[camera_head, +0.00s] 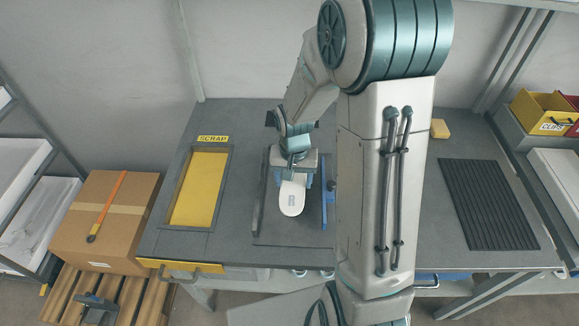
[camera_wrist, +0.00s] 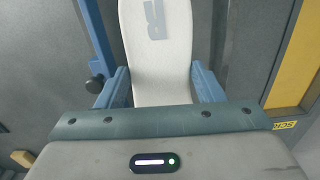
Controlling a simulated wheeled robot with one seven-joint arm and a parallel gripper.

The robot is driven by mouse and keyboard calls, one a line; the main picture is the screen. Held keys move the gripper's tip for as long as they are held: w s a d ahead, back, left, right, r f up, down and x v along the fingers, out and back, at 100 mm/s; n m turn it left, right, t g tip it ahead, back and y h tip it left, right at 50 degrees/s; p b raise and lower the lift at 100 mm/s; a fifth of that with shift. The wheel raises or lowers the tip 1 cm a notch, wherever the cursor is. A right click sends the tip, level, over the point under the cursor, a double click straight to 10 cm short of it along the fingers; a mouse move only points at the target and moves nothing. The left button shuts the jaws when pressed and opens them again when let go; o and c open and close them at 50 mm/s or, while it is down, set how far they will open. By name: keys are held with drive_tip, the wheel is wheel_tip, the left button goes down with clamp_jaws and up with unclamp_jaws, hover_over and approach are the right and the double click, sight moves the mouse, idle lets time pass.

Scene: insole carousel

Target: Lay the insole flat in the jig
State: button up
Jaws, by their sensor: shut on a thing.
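The white insole (camera_head: 291,202), marked with a grey R, is in the middle of the head view, with its rounded end toward the front. It also shows in the wrist view (camera_wrist: 158,60), running away between the fingers. My gripper (camera_head: 294,179) is shut on its sides; the blue fingers show in the wrist view (camera_wrist: 158,86). The jig (camera_head: 285,238) is a dark plate below, with a dark rail on the left and a blue rail (camera_head: 324,197) on the right. The insole is over the jig between the rails. I cannot tell whether it touches the plate. Its far end is hidden by my gripper.
A yellow scrap opening (camera_head: 200,188) is left of the jig. A ribbed black mat (camera_head: 487,203) lies on the right of the grey bench (camera_head: 250,115), with a yellow block (camera_head: 439,129) behind it. A cardboard box (camera_head: 105,220) stands at the left. My arm hides part of the bench.

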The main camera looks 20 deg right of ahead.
drive_tip(key=shift+s+f+b, duration=0.15)
drive_tip(key=shift+f+b, duration=0.5)
drive_tip(key=shift+f, duration=0.15)
drive_tip(key=shift+f+b, duration=2.1)
drive_tip(key=shift+f, duration=0.95)
drive_tip(key=shift+f+b, duration=0.6)
drive_tip(key=o, duration=1)
drive_tip(key=shift+o, duration=0.2)
drive_tip(key=shift+r, duration=0.15)
wheel_tip(320, 180, up, 14)
drive_tip(key=shift+f, duration=0.15)
